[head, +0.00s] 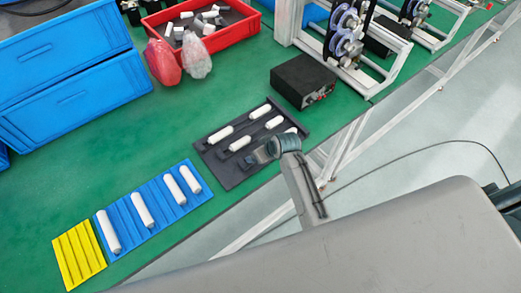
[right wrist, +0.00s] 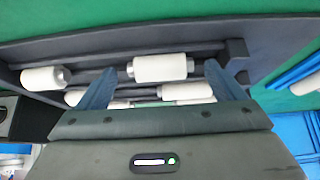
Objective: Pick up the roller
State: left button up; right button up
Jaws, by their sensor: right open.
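Several white rollers lie in the dark grey tray (head: 231,181); one roller (head: 218,134) is at its left end and another (head: 240,142) lies near the gripper. My right gripper (head: 262,153) is over the tray's front part. In the right wrist view the open right gripper (right wrist: 162,76) has its two fingers apart, with a white roller (right wrist: 160,68) showing between and beyond them. I cannot tell whether they touch it. The dark tray wall (right wrist: 120,36) runs behind. My left gripper is not in view.
A blue grooved tray (head: 128,219) with several white rollers and a yellow grooved tray (head: 78,255) lie to the left. A black box (head: 303,80) stands behind the dark tray. A red bin (head: 240,34), blue crates (head: 80,98) and a metal frame (head: 400,40) stand farther back.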

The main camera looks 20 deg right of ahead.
jog(key=shift+w+f, duration=0.1)
jog(key=shift+f, duration=0.1)
jog(key=c, duration=1.2)
jog(key=shift+r, duration=0.15)
